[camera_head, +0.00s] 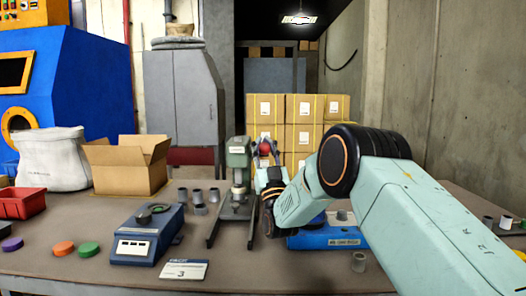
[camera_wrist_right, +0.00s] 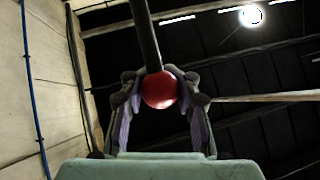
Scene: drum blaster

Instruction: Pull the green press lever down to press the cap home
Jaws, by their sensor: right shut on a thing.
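The green press (camera_head: 238,158) stands upright on the table, left of my right arm, on a dark forked base. A light grey cylindrical part (camera_head: 239,190) is under its head; I cannot tell how a cap sits there. The lever ends in a red ball knob (camera_head: 265,148). In the right wrist view the knob (camera_wrist_right: 159,90) sits between the fingers at the end of a dark rod (camera_wrist_right: 145,38). My right gripper (camera_head: 267,162) is shut on this knob, beside the press head. My left gripper is not in view.
A blue device (camera_head: 133,247) and a card (camera_head: 184,270) lie at the front left. Small grey cups (camera_head: 197,197) stand left of the press. Another blue device (camera_head: 310,240) is under my right arm, with a grey cup (camera_head: 359,263) before it. A cardboard box (camera_head: 122,178) stands behind left.

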